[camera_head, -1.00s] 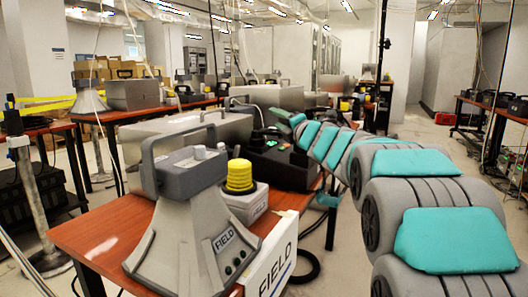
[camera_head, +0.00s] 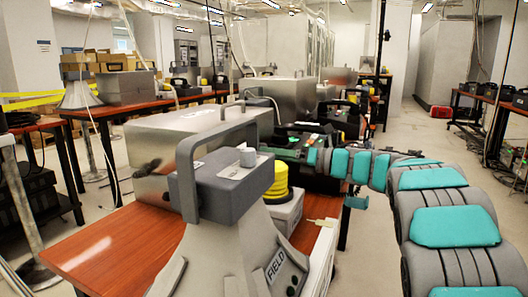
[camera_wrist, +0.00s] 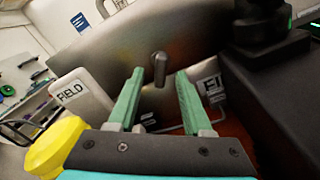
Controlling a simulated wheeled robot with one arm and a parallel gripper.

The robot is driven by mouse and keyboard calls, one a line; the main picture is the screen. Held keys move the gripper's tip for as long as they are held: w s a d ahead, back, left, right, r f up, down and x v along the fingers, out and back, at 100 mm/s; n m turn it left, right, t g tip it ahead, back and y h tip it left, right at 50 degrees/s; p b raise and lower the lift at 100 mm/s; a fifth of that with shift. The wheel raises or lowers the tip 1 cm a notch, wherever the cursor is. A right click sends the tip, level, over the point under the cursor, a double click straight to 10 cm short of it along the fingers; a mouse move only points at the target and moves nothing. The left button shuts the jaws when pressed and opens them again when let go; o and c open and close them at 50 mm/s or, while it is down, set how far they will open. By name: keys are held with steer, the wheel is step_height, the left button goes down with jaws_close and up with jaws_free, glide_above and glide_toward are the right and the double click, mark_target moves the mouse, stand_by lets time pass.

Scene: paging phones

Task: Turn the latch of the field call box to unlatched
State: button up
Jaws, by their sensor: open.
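A silver metal box (camera_head: 190,140) stands on the red-brown table behind a grey FIELD-labelled unit (camera_head: 275,265). In the wrist view the box's grey metal face (camera_wrist: 105,62) fills the upper middle. A small grey latch-like knob (camera_wrist: 160,66) stands out from it, pointing roughly up and down in the picture. My gripper (camera_wrist: 160,73) is open, its two green fingers on either side of the knob in the picture; I cannot tell whether they touch it. In the head view my gripper (camera_head: 284,153) is small, near the box's right end, and the knob cannot be made out.
A yellow ribbed beacon (camera_head: 276,180) stands beside the FIELD unit; in the wrist view a yellow part (camera_wrist: 55,145) is close at lower left. A black device (camera_head: 310,140) is close to my gripper. The table's (camera_head: 100,245) front left is clear.

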steer(key=shift+x, duration=1.7)
jaws_close()
